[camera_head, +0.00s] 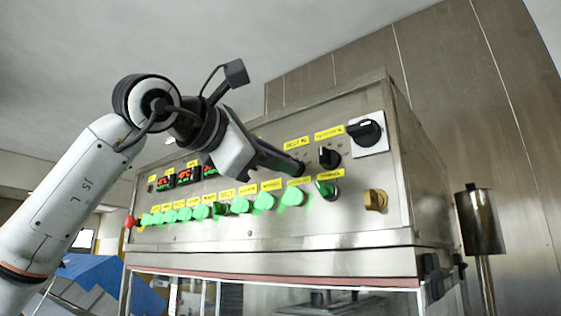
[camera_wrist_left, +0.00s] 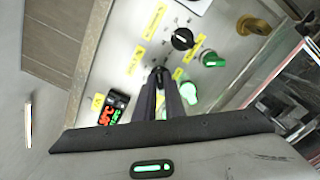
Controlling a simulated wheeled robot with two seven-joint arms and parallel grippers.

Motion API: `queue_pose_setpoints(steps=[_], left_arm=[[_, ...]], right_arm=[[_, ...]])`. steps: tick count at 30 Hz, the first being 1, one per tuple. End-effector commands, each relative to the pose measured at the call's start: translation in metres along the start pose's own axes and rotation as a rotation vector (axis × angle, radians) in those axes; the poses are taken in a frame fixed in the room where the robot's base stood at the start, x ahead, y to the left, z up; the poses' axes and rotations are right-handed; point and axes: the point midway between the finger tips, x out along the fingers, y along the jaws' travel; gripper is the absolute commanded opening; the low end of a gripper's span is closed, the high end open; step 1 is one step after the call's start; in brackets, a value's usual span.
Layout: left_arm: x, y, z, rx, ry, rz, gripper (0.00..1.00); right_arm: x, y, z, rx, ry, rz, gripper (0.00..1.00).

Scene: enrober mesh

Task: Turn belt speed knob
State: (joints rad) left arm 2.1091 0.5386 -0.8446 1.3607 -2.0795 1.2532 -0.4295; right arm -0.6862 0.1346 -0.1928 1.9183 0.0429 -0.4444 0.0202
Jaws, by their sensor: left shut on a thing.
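My left gripper (camera_head: 298,168) reaches in from the left to the steel control panel (camera_head: 350,215), its narrow fingers together at the panel face. In the left wrist view the fingertips (camera_wrist_left: 160,74) are shut on a small dark knob just by a yellow label (camera_wrist_left: 137,60). The fingers hide most of this knob, so its pointer angle cannot be told. The label in the head view (camera_head: 296,142) is too small to read surely. Beside it is another black knob (camera_head: 329,158), untouched, which also shows in the left wrist view (camera_wrist_left: 183,39). My right gripper is not in view.
A row of lit green buttons (camera_head: 240,205) runs just below my fingers. A green selector (camera_head: 327,190), a large black rotary switch (camera_head: 366,132) and a brass-coloured knob (camera_head: 376,200) are to the right. Red digital displays (camera_head: 184,176) and a red button (camera_head: 130,222) are left.

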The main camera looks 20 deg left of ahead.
Motion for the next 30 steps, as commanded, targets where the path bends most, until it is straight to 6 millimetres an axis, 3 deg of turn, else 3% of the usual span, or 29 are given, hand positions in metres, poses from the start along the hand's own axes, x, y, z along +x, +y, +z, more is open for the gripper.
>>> queue_pose_setpoints(steps=[18,30], left_arm=[[0.000,-0.001,-0.001,-0.557,0.003,-0.002,0.00],[0.000,0.000,-0.001,-0.825,0.002,-0.002,0.00]], right_arm=[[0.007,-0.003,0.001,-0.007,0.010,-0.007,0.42],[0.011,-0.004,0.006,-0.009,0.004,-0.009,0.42]])
